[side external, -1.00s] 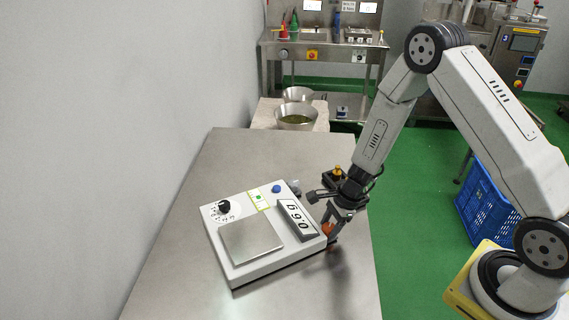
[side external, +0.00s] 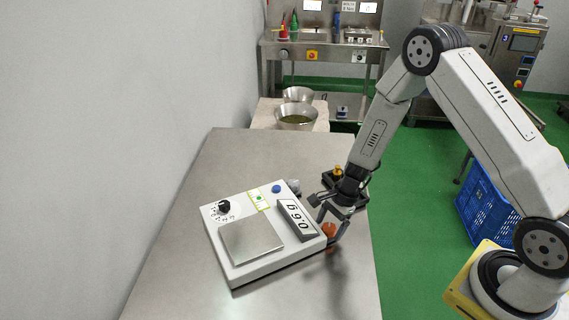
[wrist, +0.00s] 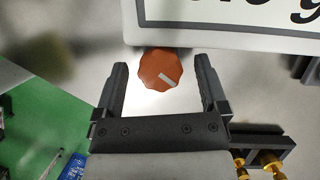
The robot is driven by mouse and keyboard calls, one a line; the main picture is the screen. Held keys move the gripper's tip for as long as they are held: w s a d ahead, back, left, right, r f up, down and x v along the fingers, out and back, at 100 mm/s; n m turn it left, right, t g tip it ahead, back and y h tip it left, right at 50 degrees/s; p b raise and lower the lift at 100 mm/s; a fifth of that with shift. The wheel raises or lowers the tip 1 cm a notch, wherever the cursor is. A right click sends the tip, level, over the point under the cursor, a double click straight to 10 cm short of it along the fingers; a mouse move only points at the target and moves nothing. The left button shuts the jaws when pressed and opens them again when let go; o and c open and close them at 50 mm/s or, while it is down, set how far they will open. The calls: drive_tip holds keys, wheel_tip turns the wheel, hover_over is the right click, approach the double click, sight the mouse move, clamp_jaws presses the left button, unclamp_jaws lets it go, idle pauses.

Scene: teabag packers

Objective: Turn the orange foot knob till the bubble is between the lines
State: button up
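The orange foot knob (side external: 330,230) stands at the right corner of the white scale (side external: 262,266). In the wrist view the knob (wrist: 160,70) is eight-sided with a pale pointer line, beside the display end of the scale. My gripper (side external: 333,226) is over the knob. In the wrist view its two fingers (wrist: 161,78) are spread, one on each side of the knob with a gap to both. The bubble level seems to be the small green and yellow panel (side external: 259,197) on the scale; its bubble and lines are too small to read.
The scale also carries a steel pan (side external: 251,241), a display (side external: 297,218) reading about 0.6 g, a black dial (side external: 224,206) and a blue button (side external: 276,188). A dark tray (side external: 352,186) with brass pieces sits behind my gripper. The table's left part (side external: 165,250) is clear.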

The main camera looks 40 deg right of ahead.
drive_tip(key=shift+r, duration=0.1)
drive_tip(key=v, duration=0.7)
drive_tip(key=shift+r, duration=0.35)
drive_tip(key=shift+d, duration=0.15)
idle(0.4)
drive_tip(key=s+a+r+n+t+h, duration=0.1)
drive_tip(key=s+r+n+h, duration=0.1)
drive_tip(key=s+r+n, duration=0.3)
drive_tip(key=s+a+r+n+t+h, duration=0.1)
drive_tip(key=s+r+n, duration=0.4)
drive_tip(key=n, duration=0.9)
wheel_tip(320, 180, up, 3)
drive_tip(key=shift+s+a+f+h, duration=0.15)
drive_tip(key=shift+s+a+h, duration=0.25)
drive_tip(key=shift+a+h, duration=0.4)
